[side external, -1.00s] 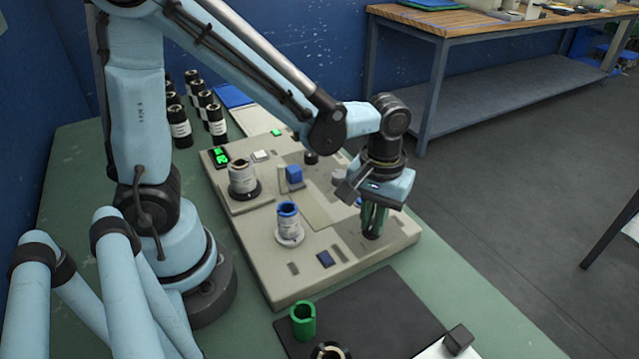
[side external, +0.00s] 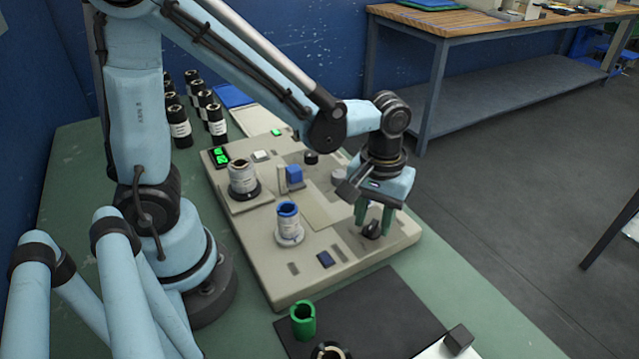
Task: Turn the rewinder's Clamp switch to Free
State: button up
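The rewinder (side external: 268,265) is a beige, flat machine on the green bench. A small black knob (side external: 372,229) sits near its right corner; its label and pointer are too small to read, so I cannot tell its setting. My gripper (side external: 374,222) points down over this knob, with its two green fingers apart, one on each side. The fingers are open; I cannot tell whether either one touches the knob.
A blue-cored roll (side external: 289,224) and a white roll (side external: 242,177) stand on the machine, with a blue block (side external: 294,174) between. Several black-capped bottles (side external: 180,128) stand behind.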

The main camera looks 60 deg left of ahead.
aim_at(372, 224)
notch_tip(372, 224, up, 12)
dwell(0.6)
jog(key=shift+a+f, duration=0.1)
jog(key=s+a+f+m+t, duration=0.2)
jog(key=a+m+t, duration=0.4)
jog(key=t, duration=0.1)
jog(key=shift+s+a+f, duration=0.3)
jog(key=shift+a, duration=0.1)
